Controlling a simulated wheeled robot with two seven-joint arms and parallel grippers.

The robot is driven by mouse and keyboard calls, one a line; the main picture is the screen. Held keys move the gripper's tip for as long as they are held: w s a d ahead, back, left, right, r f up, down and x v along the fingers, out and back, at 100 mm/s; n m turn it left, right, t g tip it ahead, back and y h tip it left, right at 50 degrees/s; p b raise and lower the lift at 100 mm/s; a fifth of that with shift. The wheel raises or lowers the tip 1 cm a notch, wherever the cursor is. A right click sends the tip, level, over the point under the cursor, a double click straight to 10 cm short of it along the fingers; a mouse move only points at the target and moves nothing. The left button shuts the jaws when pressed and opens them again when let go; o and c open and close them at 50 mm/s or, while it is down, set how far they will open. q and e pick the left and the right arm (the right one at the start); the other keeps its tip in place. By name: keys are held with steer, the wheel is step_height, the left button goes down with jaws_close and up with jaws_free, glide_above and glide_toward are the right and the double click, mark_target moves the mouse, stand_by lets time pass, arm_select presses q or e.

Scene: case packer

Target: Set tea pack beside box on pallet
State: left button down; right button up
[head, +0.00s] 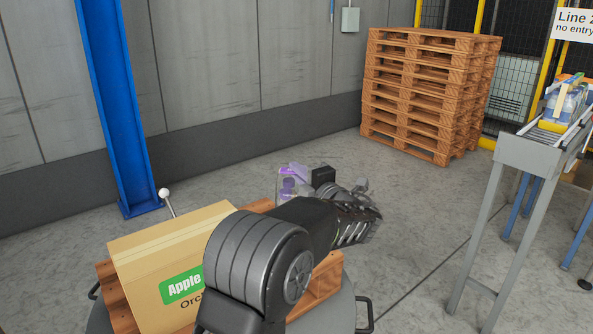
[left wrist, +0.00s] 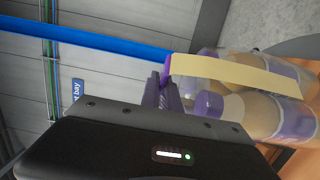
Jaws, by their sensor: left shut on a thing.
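The tea pack is clear bottles with purple caps (left wrist: 208,104) and purple labels, joined by a tan carry strap (left wrist: 235,74). In the head view the tea pack (head: 288,184) shows only partly behind my left arm. My left gripper (left wrist: 167,88) is shut on the pack at its strap. In the head view the gripper (head: 303,172) is largely hidden by the arm. A cardboard box (head: 150,248) with a green Apple label sits on a wooden pallet (head: 108,285). The pack is over or beyond the pallet's far right part; its contact is hidden. My right gripper is out of view.
The pallet stands on a grey round base (head: 347,302) with side handles. A tall stack of pallets (head: 425,95) stands at the back. A blue column (head: 118,100) rises behind the box. A conveyor (head: 535,150) with another pack is at the right. Open floor lies between.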

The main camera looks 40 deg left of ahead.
arm_select(q)
steer(key=shift+r, duration=0.1)
steer(key=shift+f, duration=2.45)
steer(key=c, duration=1.9)
jaws_free()
steer(key=shift+f, duration=0.2)
steer(key=shift+c, duration=0.2)
steer(key=o, duration=0.3)
steer(key=shift+o, duration=0.2)
steer(key=shift+r, duration=0.1)
steer(key=b+v, duration=0.1)
steer(key=v, duration=1.1)
steer(key=shift+s, duration=0.1)
